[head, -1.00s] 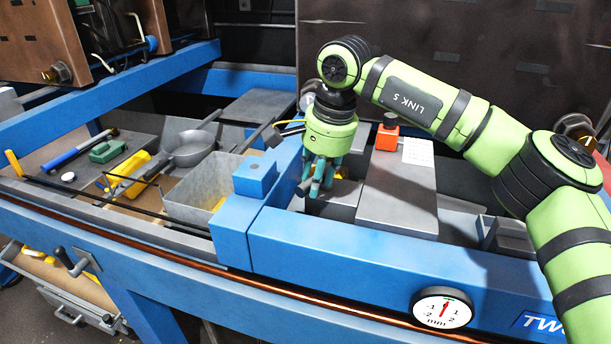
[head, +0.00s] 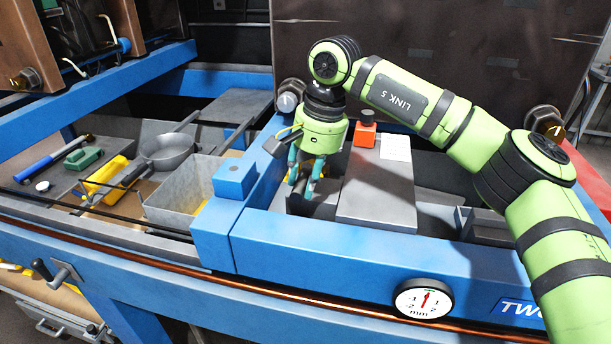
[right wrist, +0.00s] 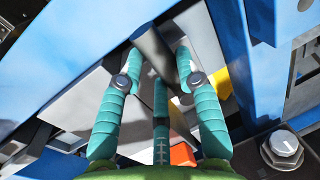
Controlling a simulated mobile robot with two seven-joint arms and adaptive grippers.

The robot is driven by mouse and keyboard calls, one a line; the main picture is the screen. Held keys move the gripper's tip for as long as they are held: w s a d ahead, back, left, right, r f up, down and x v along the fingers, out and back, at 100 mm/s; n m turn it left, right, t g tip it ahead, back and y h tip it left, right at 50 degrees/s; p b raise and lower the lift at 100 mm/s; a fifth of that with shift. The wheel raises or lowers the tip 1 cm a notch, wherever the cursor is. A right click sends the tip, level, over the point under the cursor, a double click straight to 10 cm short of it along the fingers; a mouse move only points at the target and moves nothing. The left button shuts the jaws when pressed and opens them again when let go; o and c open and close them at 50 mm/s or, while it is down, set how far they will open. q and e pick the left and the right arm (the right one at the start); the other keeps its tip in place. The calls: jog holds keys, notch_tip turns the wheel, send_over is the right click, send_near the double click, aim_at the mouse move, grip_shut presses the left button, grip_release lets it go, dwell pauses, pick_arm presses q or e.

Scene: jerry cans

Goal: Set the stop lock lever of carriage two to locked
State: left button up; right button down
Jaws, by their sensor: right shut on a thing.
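Carriage two is the blue frame (head: 330,255) with a partly cropped "TWO" plate (head: 517,307) at its front right. My right gripper (head: 304,190) points down inside the frame, just right of the blue crossbar. In the right wrist view its teal fingers (right wrist: 160,75) are closed around a dark grey bar (right wrist: 153,45), which looks like the stop lock lever. In the head view the fingers cover the bar. My left gripper is not in view.
A grey plate (head: 376,195) lies right of the gripper, with an orange box (head: 365,133) and a white paper (head: 396,147) behind. A round dial (head: 424,299) is on the front rail. A blue block (head: 235,176) and a grey open bin (head: 178,200) stand to the left.

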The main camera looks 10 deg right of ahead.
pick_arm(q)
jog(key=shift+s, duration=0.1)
pick_arm(e)
jog(key=c, duration=0.8)
grip_release()
jog(key=shift+c, duration=0.2)
notch_tip(320, 180, up, 12)
jog(key=d, duration=0.2)
jog(key=shift+s+d, duration=0.15)
jog(key=shift+s, duration=0.3)
